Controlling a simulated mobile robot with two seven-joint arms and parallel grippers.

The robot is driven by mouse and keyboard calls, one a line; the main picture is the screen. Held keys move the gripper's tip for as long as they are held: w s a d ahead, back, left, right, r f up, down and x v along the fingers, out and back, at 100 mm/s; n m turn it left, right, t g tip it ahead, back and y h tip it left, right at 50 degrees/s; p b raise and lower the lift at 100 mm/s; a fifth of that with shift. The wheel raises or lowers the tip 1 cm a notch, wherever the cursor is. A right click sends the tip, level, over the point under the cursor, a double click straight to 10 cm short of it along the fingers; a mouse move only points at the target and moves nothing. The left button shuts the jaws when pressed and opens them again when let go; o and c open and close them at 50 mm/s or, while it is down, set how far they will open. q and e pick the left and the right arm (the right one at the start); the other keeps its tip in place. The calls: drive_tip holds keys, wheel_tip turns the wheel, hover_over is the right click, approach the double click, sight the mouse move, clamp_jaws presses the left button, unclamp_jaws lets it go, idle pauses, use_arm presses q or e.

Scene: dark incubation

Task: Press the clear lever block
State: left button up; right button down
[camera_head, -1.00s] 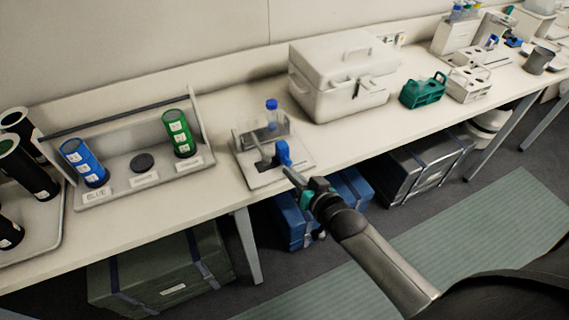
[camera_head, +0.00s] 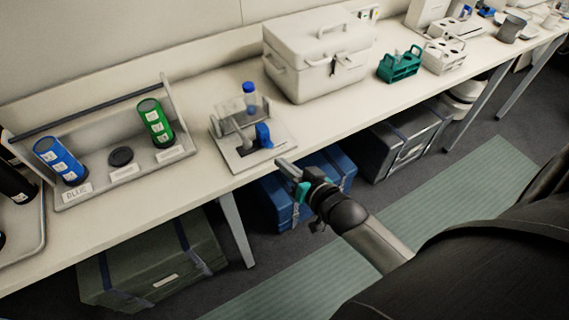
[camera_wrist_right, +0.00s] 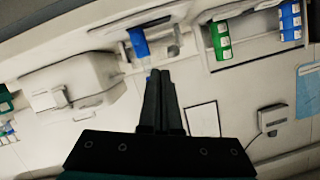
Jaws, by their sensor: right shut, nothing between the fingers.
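A small pale lever station (camera_head: 278,151) sits at the table's front edge in the head view. It carries a clear block (camera_head: 238,115) at the back with a blue-capped vial (camera_head: 250,97), and a blue lever piece (camera_head: 263,135) at the front right. My right gripper (camera_head: 283,163) is shut and empty, in front of and right of the station, apart from the blue piece. In the wrist view the shut fingers (camera_wrist_right: 158,76) point toward the station, with blue (camera_wrist_right: 139,42) beyond them. My left gripper is out of view.
A rack with a blue cylinder (camera_head: 60,160) and a green cylinder (camera_head: 155,122) stands left of the station. A white lidded case (camera_head: 318,58) stands behind right, with a green rack (camera_head: 400,64) beyond it. Blue (camera_head: 306,185) and silver (camera_head: 405,140) cases are under the table.

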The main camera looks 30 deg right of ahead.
idle(0.3)
drive_tip(key=w+a+r+n+t+h+b, duration=0.1)
drive_tip(key=w+a+r+n+t+b, duration=0.1)
drive_tip(key=b, duration=0.9)
wheel_tip(320, 180, up, 2)
drive_tip(key=w+a+n, duration=0.1)
drive_tip(key=a+n, duration=0.1)
drive_tip(key=shift+n+t+b, duration=0.3)
drive_tip(key=shift+w+r, duration=0.1)
hover_over(248, 145)
drive_tip(key=shift+w+a+f+b, duration=0.1)
drive_tip(key=shift+w+f+b, duration=0.25)
drive_tip(key=shift+f, duration=0.1)
drive_tip(key=f, duration=0.3)
drive_tip(key=shift+s+b, duration=0.3)
drive_tip(key=shift+b, duration=0.05)
drive_tip(key=shift+s+f, duration=0.25)
drive_tip(key=shift+f, duration=0.15)
